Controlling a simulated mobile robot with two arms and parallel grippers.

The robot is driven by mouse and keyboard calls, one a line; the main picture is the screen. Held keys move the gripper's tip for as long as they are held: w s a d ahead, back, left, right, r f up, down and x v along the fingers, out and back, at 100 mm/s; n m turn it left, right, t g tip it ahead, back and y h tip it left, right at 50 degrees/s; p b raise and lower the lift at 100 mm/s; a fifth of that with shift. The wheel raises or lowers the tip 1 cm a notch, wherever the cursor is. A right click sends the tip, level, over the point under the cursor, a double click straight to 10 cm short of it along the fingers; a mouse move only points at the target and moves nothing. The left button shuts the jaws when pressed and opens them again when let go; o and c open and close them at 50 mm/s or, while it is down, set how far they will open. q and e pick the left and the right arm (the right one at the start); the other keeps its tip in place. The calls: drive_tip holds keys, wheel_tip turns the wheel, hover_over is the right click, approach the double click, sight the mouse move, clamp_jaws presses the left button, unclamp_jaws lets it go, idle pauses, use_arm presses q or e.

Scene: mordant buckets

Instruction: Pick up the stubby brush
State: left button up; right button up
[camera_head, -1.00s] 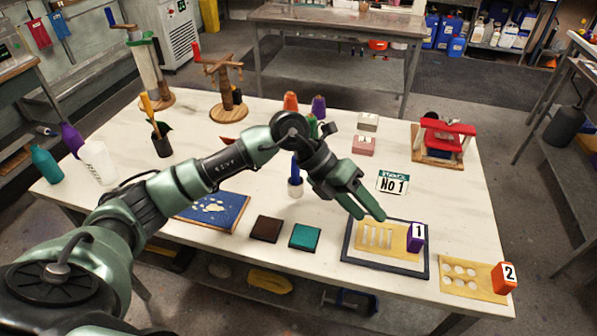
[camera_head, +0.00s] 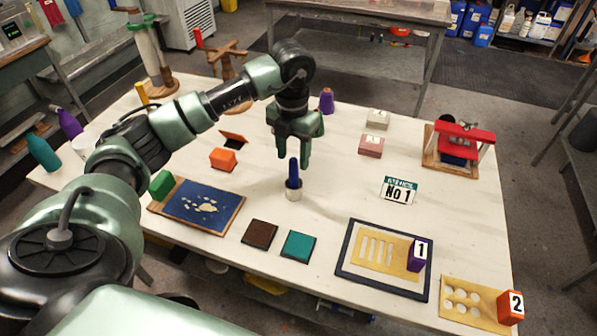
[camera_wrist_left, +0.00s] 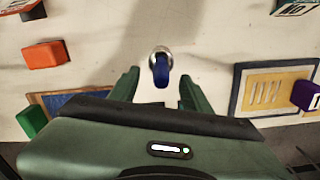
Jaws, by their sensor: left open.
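My left gripper (camera_head: 293,160) points down, open and empty, over and just behind the brush. Its fingers (camera_wrist_left: 158,78) also show in the left wrist view, spread to either side. My right gripper is not in view.
An orange block (camera_head: 223,159) and a blue board with pale shapes (camera_head: 192,220) lie to the left. Brown (camera_head: 259,234) and teal (camera_head: 298,246) tiles lie in front. A framed stencil (camera_head: 350,275) and a No 1 card (camera_head: 399,190) lie to the right.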

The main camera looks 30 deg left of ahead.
sight(293, 174)
use_arm(q)
drive_tip(key=f+p, duration=0.1)
drive_tip(key=s+f+p, duration=0.1)
drive_tip(key=shift+f, duration=0.35)
drive_tip(key=f, duration=0.1)
drive_tip(key=f+p, duration=0.1)
drive_tip(key=shift+w+d+f, duration=0.1)
drive_tip(key=shift+w+f, duration=0.15)
drive_tip(key=shift+f, duration=0.65)
drive_tip(key=c, duration=1)
clamp_jaws()
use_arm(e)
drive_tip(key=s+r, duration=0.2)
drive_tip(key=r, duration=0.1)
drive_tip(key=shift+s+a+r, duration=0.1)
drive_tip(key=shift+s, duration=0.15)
